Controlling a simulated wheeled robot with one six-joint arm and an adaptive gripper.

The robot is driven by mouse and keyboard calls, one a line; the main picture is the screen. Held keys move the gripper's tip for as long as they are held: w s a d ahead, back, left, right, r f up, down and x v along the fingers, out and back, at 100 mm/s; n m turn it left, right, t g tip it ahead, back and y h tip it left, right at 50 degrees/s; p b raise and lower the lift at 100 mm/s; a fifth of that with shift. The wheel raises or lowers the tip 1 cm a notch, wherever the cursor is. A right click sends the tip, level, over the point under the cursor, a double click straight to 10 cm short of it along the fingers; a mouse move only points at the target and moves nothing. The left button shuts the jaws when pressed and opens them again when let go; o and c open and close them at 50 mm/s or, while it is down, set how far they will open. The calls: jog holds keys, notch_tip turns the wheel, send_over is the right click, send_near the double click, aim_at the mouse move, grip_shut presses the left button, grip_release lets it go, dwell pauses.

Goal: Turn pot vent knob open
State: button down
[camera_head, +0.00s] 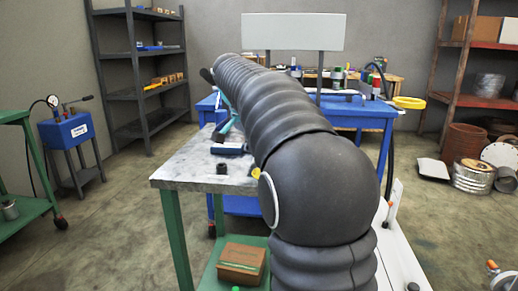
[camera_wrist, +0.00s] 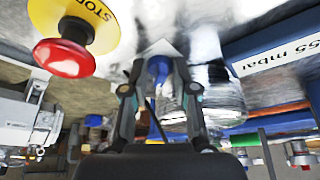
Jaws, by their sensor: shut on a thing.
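In the wrist view, my gripper (camera_wrist: 159,78) has its two dark fingers on either side of a small blue knob (camera_wrist: 158,67), shut on it. The knob appears to be the pot vent knob. Shiny metal, likely the pot (camera_wrist: 217,88), shows behind and to the right of the fingers. The knob's turn angle is not clear. In the head view, my thick dark arm hides the knob and the pot.
A red stop button (camera_wrist: 63,58) on a yellow plate is close on the left of the wrist view. In the head view, a grey-topped table (camera_head: 185,172) and a blue table (camera_head: 345,112) stand around my arm.

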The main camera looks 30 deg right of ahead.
jog(key=c, duration=0.9)
grip_release()
jog(key=shift+f, duration=0.1)
